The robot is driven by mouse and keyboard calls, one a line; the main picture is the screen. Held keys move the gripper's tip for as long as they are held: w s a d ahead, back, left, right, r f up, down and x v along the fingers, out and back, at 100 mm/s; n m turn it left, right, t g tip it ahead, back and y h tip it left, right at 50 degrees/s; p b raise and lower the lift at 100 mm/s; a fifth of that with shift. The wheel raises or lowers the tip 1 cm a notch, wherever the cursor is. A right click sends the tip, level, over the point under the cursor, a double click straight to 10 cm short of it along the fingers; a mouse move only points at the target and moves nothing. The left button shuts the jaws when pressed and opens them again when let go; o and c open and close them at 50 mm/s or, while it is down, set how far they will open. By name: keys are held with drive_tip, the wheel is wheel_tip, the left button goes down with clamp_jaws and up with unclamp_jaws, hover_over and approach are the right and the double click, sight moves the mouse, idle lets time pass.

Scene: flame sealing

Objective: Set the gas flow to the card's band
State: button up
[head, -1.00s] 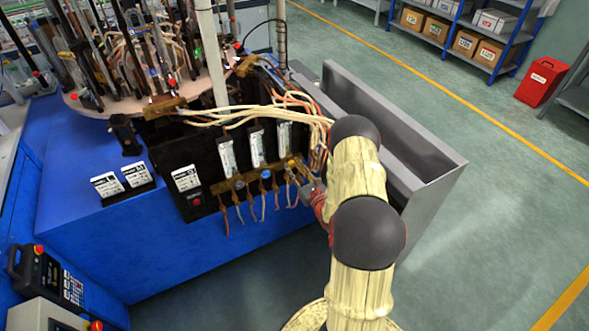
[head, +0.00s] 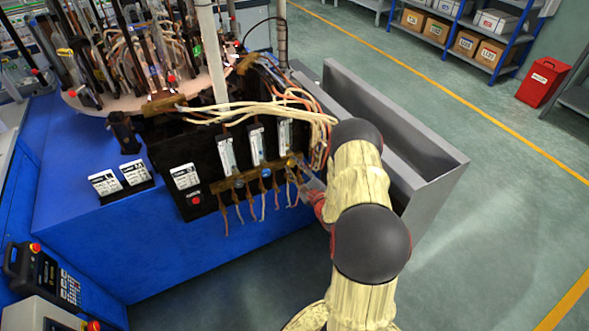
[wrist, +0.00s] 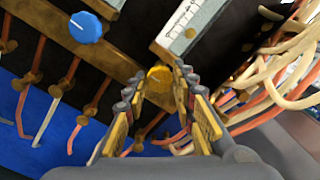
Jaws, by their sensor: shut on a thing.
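Three upright flow tubes with white scales stand on the black panel: left (head: 228,155), middle (head: 257,146) and right (head: 285,135). A brass bar (head: 245,178) with knobs runs below them. My gripper (wrist: 158,88) is shut on the yellow knob (wrist: 159,74) under the right tube, a finger on each side of it. A blue knob (wrist: 85,27) shows to its left. In the head view my arm hides part of the gripper. White cards stand at the left (head: 105,182), beside it (head: 135,172), and on the panel (head: 186,177); their print is too small to read.
Orange and white hoses (wrist: 262,95) hang close to the right of my gripper. A grey metal trough (head: 425,185) stands right of the panel. A blue bench (head: 90,235) lies to the left.

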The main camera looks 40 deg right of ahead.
drive_tip(key=shift+n+b, duration=0.4)
drive_tip(key=shift+n, duration=1.2)
drive_tip(key=o, duration=1.1)
drive_tip(key=shift+o, duration=0.2)
drive_tip(key=v, duration=1.2)
